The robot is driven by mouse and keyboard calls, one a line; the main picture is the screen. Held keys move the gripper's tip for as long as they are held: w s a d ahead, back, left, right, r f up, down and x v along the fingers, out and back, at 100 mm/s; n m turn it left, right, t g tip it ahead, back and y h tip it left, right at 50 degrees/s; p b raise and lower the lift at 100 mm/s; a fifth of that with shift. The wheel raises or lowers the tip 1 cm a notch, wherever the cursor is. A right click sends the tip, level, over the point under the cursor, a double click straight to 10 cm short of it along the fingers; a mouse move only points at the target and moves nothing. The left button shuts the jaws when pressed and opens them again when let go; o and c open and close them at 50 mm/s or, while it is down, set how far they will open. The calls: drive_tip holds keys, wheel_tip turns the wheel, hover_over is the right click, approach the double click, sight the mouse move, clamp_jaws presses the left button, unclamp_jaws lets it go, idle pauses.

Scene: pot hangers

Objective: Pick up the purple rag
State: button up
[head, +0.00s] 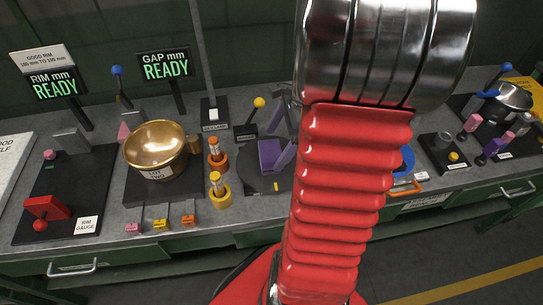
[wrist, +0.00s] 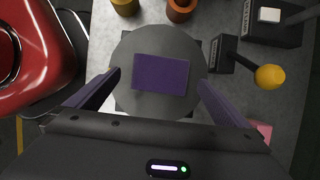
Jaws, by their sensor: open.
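The purple rag (wrist: 172,70) is a flat rectangle lying on a round dark grey plate (wrist: 127,50) in the wrist view. In the head view the rag (head: 268,155) shows just left of my red arm, on the same plate (head: 258,183). My gripper (wrist: 158,80) is open and empty above the plate, one purple finger on either side of the rag. The fingers stand apart from the rag in the picture; their exact height over it is hard to judge. Part of the plate is hidden behind my gripper and arm.
A yellow-ball lever (wrist: 270,77) stands right of the plate in the wrist view. An orange ring holder (head: 217,160) and a yellow one (head: 219,194) stand left of the plate in the head view. A gold pot (head: 157,146) sits further left. My arm hides the middle of the bench.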

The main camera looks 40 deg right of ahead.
sight(272, 152)
drive_tip(key=shift+x, duration=2.4)
drive_tip(key=shift+c, duration=0.5)
drive_tip(key=c, duration=1)
